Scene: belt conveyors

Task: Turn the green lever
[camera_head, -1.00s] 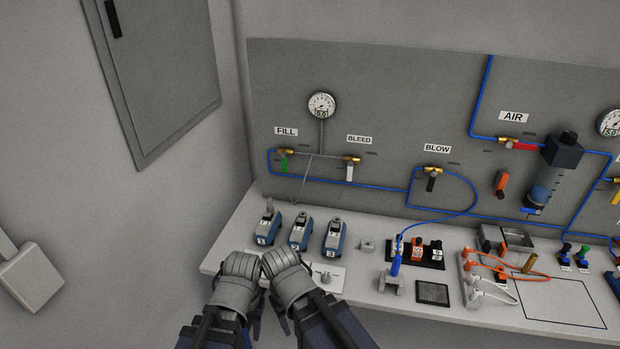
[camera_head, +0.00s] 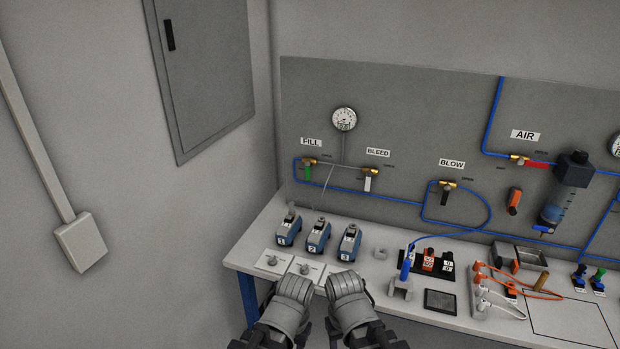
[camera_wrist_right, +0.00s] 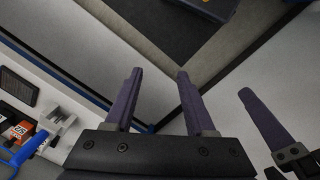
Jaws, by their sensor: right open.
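The green lever (camera_head: 308,172) hangs down from a brass valve (camera_head: 309,161) under the FILL label (camera_head: 311,142), on the grey wall panel. My left gripper (camera_head: 287,310) and right gripper (camera_head: 347,312) are side by side at the bottom of the head view, in front of the bench and well below the lever. In the right wrist view my right gripper (camera_wrist_right: 158,78) is open with nothing between its fingers. A dark finger of my left gripper (camera_wrist_right: 264,120) shows beside it. The left fingers are mostly hidden, so their opening is unclear. The wrist view does not show the lever.
Several small blue-grey devices (camera_head: 318,236) stand on the bench (camera_head: 250,240) below the lever. White, black and red levers sit further right on the panel. A gauge (camera_head: 344,118) is above. Blue hoses and cables lie to the right. A wall cabinet (camera_head: 205,75) is at the left.

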